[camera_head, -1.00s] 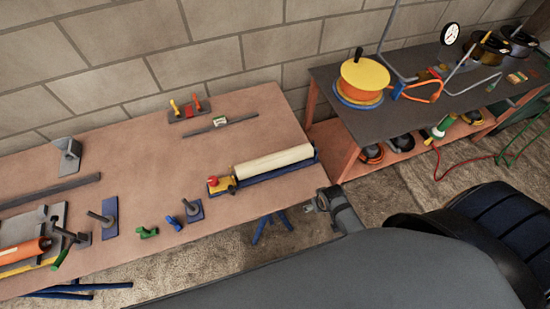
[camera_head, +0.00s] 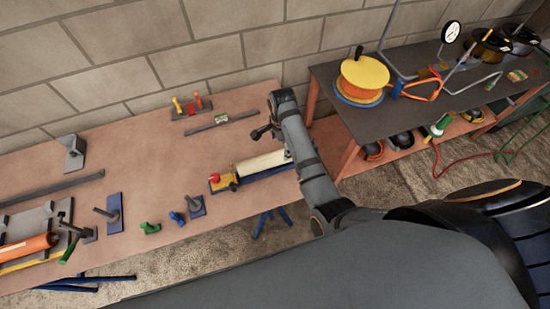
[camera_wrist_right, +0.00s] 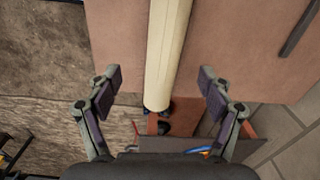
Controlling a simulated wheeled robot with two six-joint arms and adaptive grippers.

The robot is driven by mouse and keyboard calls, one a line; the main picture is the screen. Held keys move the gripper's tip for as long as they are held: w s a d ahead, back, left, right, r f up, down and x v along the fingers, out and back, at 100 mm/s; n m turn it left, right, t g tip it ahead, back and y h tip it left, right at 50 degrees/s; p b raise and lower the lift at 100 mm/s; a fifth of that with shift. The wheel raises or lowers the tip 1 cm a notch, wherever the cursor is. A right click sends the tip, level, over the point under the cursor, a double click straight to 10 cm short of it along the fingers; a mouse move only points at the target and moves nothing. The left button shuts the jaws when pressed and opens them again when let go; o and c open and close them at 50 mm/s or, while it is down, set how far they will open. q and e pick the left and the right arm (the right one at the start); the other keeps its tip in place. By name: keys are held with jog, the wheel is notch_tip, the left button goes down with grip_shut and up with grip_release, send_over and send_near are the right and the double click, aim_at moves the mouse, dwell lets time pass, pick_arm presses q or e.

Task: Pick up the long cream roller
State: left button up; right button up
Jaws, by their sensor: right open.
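The long cream roller (camera_head: 262,164) lies on a blue-edged holder (camera_head: 272,172) near the right end of the brown table. My right arm covers its right end in the head view. In the right wrist view the roller (camera_wrist_right: 167,50) runs from the top edge down to the middle, between the fingers but apart from them. My right gripper (camera_head: 263,132) is above the table beside the roller; its two fingers show spread wide and empty in the right wrist view (camera_wrist_right: 161,85). My left gripper does not show.
A red knob on a yellow block (camera_head: 223,181) sits at the roller's left end. A bar (camera_head: 207,126) and a small rack (camera_head: 191,107) lie behind it. A dark bench (camera_head: 420,100) with a yellow-orange reel stands to the right. The table's middle has free room.

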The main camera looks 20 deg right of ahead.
aim_at(275, 155)
jog(key=shift+w+a+r+m, duration=0.35)
jog(key=shift+w+a+m, duration=0.25)
jog(key=shift+w+a, duration=0.05)
notch_tip(275, 155, down, 4)
jog(key=shift+s+d+f+p, duration=0.1)
jog(key=shift+s+p, duration=0.05)
jog(key=shift+p, duration=0.2)
jog(key=shift+f, duration=0.55)
jog(key=shift+a+f+p, duration=0.15)
jog(key=shift+f+p, duration=0.1)
jog(key=shift+f, duration=1.05)
jog(key=shift+a+f+p, duration=0.15)
jog(key=shift+f+p, duration=0.1)
jog(key=shift+f, duration=1.05)
grip_shut()
jog(key=shift+r, duration=0.1)
